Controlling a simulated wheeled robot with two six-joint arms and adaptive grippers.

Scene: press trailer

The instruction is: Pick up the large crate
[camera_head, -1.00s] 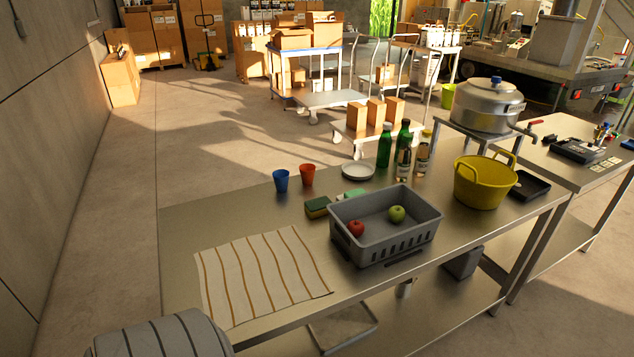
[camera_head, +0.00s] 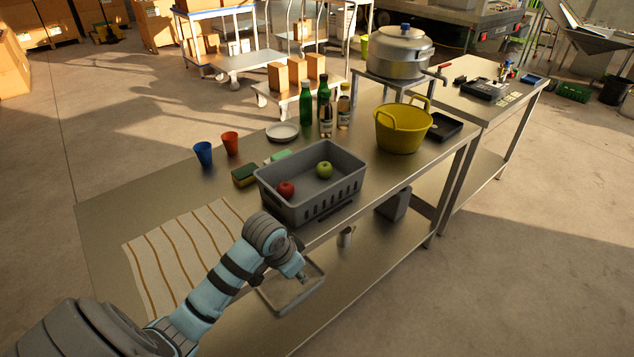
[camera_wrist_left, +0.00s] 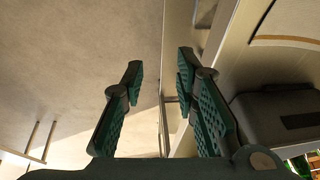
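A grey crate (camera_head: 320,208) with slotted sides stands upright on the metal table, near its front edge. A red apple (camera_head: 285,189) and a green apple (camera_head: 324,170) lie in it. My left arm comes in from the lower left, and its gripper (camera_head: 302,276) is low in front of the table edge, apart from the crate. In the left wrist view this gripper (camera_wrist_left: 160,66) has its two green-padded fingers spread, with nothing between them. My right gripper is not in view.
A striped cloth (camera_head: 185,255) lies left of the crate. A sponge (camera_head: 244,175), blue cup (camera_head: 203,154), red cup (camera_head: 230,143), plate (camera_head: 282,132) and bottles (camera_head: 306,104) stand behind it. A yellow tub (camera_head: 402,132) is to the right. A lower shelf (camera_head: 345,285) runs beneath.

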